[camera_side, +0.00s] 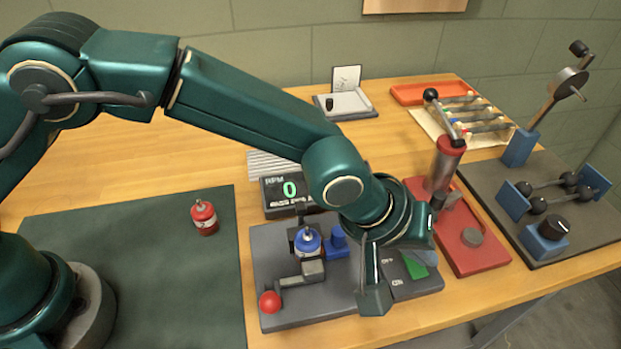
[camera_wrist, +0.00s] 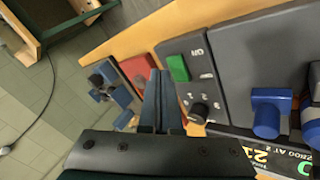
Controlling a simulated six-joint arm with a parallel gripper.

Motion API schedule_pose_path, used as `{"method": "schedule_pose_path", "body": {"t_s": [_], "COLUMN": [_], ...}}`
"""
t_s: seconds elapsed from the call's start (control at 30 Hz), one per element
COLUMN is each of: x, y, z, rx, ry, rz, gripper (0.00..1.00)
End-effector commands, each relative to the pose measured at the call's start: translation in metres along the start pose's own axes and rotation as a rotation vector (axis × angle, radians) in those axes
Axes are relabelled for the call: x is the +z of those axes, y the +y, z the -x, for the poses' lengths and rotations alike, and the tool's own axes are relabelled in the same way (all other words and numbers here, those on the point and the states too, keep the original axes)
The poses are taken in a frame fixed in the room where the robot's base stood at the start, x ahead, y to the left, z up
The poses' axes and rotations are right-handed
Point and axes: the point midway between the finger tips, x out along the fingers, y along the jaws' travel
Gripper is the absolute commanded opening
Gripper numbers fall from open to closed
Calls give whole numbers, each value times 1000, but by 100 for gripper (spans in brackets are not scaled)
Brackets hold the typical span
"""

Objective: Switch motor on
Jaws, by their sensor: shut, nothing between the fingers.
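A green rocker switch (camera_side: 413,266) sits on a dark panel with OFF and ON labels, at the right of the grey test stand (camera_side: 285,318). In the wrist view the green switch (camera_wrist: 177,68) is just right of the fingertips. My gripper (camera_side: 374,303) is shut and empty, pointing down by the panel's left side in the side view. The wrist view shows its fingers (camera_wrist: 158,80) together; I cannot tell whether they touch the panel. A blue motor (camera_side: 308,241) sits in the stand's holder. The RPM display (camera_side: 290,190) reads 0.
A red-ball lever (camera_side: 270,302) is at the stand's front left. A red-labelled motor (camera_side: 204,217) stands on the green mat (camera_side: 130,240). A red press (camera_side: 447,165) and a dark board with blue fixtures (camera_side: 548,240) stand right. A black knob (camera_wrist: 198,112) is near the switch.

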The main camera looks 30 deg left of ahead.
Motion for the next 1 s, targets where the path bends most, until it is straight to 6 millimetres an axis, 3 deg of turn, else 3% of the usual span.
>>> {"method": "schedule_pose_path", "body": {"t_s": [0.33,0.8,1.0], "x": [-2,-20,-22], "y": [2,20,22], "z": [2,36,40], "rx": [1,2,0], "ry": [1,2,0], "rz": [1,0,0], "gripper": [0,0,0]}}
